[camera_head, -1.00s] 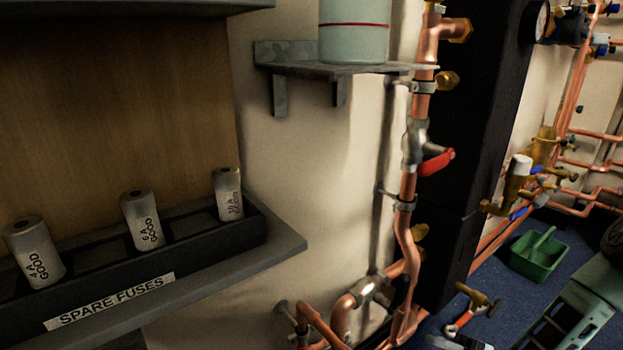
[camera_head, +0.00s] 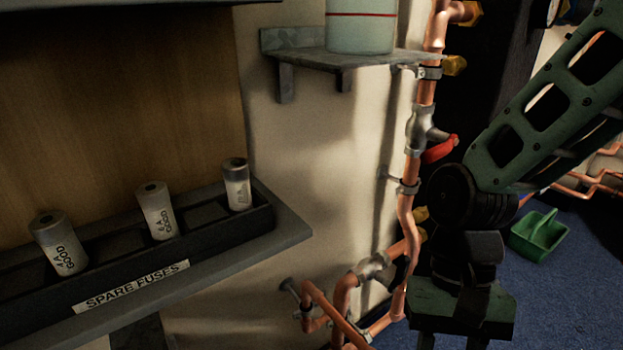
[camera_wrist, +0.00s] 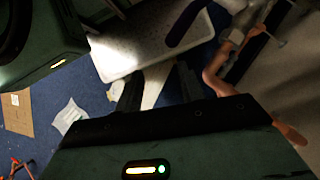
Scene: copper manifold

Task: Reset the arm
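My arm hangs down on the right of the head view, in front of the copper pipes (camera_head: 410,215) and the dark panel behind them. My gripper (camera_head: 450,342) points downward at the bottom edge, beside the lower pipes, with its tips cut off by the frame. In the wrist view, my gripper (camera_wrist: 158,85) has its two dark fingers apart, and I see nothing held between them. A pale flat surface (camera_wrist: 150,45) and blue floor lie beyond the fingers.
Three fuses, one of them (camera_head: 157,210), stand in the spare fuses rack (camera_head: 240,240) at left. A wall shelf (camera_head: 350,62) holds a pale container (camera_head: 361,25). A red valve handle (camera_head: 440,149) juts out near my arm. A green caddy (camera_head: 538,235) sits on blue floor.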

